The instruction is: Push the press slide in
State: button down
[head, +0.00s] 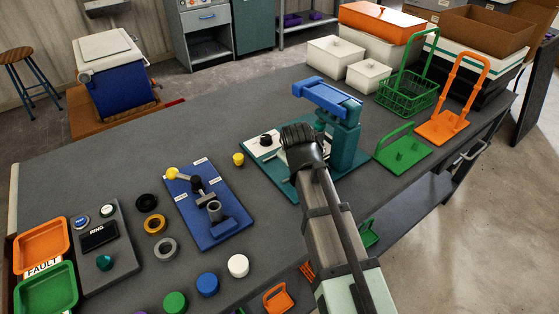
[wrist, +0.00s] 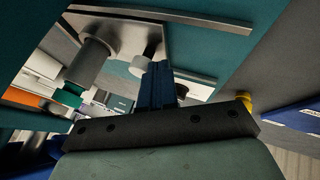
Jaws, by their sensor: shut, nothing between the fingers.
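The press (head: 346,145) is a teal frame with a blue top arm on a teal base plate. Its pale slide (head: 258,148) with a dark knob sticks out at the press's left side, partly hidden by my wrist. In the wrist view the slide looks like a shiny plate (wrist: 125,32) with a grey cylinder and a smaller round knob. My gripper (wrist: 159,68) is shut and empty, with its dark blue fingers pointing at the small knob. The fingertips appear close to that knob; I cannot tell whether they touch it. In the head view my wrist hides the fingers.
A blue fixture (head: 208,208) with a yellow-knobbed lever stands left of the press, and a small yellow cylinder (head: 238,159) stands between them. A green stand (head: 403,152) is to the right. Lidded white boxes (head: 335,55) stand behind. The back left table is clear.

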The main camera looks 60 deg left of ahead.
jog(key=shift+w, duration=1.1)
jog(key=shift+s+d, duration=0.2)
jog(key=shift+s, duration=0.25)
jog(key=s, duration=0.2)
jog(key=s+d, duration=0.1)
jog(key=s, duration=0.1)
jog(key=shift+r, duration=0.25)
jog(key=v, duration=0.9)
jog(key=shift+r, duration=0.15)
